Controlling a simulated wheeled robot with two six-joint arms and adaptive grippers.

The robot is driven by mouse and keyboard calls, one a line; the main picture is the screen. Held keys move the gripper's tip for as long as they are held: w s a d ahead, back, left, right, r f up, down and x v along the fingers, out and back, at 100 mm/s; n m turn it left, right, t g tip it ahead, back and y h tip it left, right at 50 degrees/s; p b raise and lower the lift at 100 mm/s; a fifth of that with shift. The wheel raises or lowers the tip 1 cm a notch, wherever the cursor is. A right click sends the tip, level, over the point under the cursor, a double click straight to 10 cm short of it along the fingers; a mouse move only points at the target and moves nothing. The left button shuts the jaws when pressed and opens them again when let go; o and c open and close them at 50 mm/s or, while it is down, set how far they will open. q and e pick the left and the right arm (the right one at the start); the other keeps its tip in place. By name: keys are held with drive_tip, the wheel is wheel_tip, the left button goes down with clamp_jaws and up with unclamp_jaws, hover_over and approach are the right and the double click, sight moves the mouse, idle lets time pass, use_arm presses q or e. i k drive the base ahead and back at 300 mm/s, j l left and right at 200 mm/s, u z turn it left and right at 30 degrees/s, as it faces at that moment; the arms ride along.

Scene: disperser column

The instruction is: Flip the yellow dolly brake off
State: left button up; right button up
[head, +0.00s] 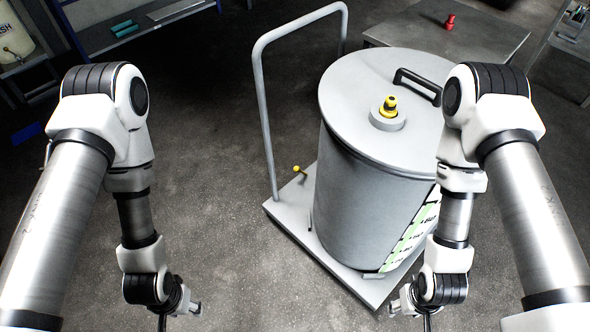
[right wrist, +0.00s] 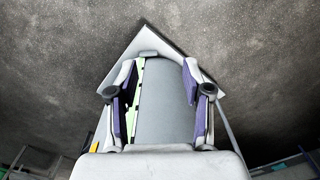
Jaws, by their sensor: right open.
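The yellow dolly brake (head: 296,169) is a small lever with a round yellow knob. It stands on the left part of the grey dolly (head: 287,218), near the foot of the push handle and left of the drum. A large grey lidded drum (head: 345,195) stands on the dolly. My left gripper (head: 196,307) is low in the head view, left of the dolly and apart from the brake; its fingers are too small to read. My right gripper (head: 394,306) is near the dolly's front corner. In the right wrist view its fingers (right wrist: 160,68) are spread, with the drum and dolly beyond.
The dolly's tall tube handle (head: 262,95) rises behind the brake. The drum lid has a black handle (head: 418,80) and a yellow-black fitting (head: 389,106). A grey table (head: 480,45) with a red object (head: 449,22) stands behind. The floor left of the dolly is clear.

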sight(296, 168)
drive_tip(key=i+j, duration=0.2)
drive_tip(key=j, duration=0.15)
drive_tip(key=i+j+z, duration=0.1)
drive_tip(key=j, duration=0.25)
drive_tip(key=i+j, duration=0.25)
drive_tip(key=j, duration=0.15)
drive_tip(key=i+j+z, duration=0.15)
drive_tip(key=j, duration=0.2)
drive_tip(key=i+j, duration=0.2)
drive_tip(key=j, duration=0.2)
drive_tip(key=i+j+z, duration=0.1)
drive_tip(key=j, duration=0.25)
drive_tip(key=i+j, duration=0.15)
drive_tip(key=j, duration=0.25)
drive_tip(key=i+j+z, duration=0.1)
drive_tip(key=j, duration=0.3)
drive_tip(key=i, duration=0.05)
